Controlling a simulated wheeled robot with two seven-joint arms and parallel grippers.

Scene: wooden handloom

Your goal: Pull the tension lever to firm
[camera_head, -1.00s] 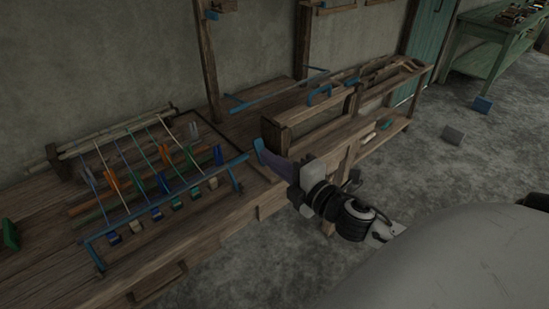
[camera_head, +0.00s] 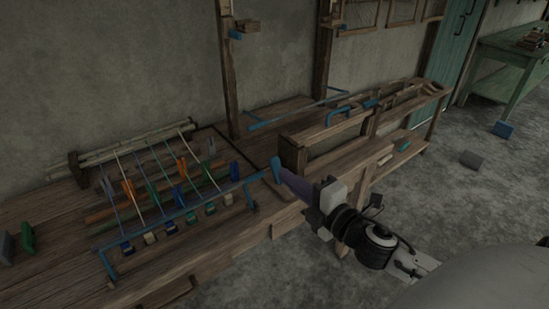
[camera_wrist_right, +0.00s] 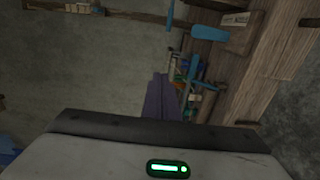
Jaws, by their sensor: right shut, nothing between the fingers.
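A handloom (camera_head: 88,228) with coloured threads lies on the wooden bench at left in the head view. A blue bar (camera_head: 190,208) runs along its front. A short blue upright piece, which looks like the tension lever (camera_head: 276,165), stands at the bar's right end. My right gripper (camera_head: 284,176) has purple fingers, shut and empty, with the tips right beside this lever; I cannot tell whether they touch. In the right wrist view the fingers (camera_wrist_right: 160,98) point ahead, and a blue paddle-like piece (camera_wrist_right: 209,33) shows beyond them, up and right. My left gripper is out of view.
A wooden box-like frame (camera_head: 293,156) stands just behind the lever. Blue handles (camera_head: 340,113) lie farther along the bench. A green block (camera_head: 27,238) sits at far left. A wooden post (camera_head: 228,85) rises behind. The grey floor at right has loose blocks.

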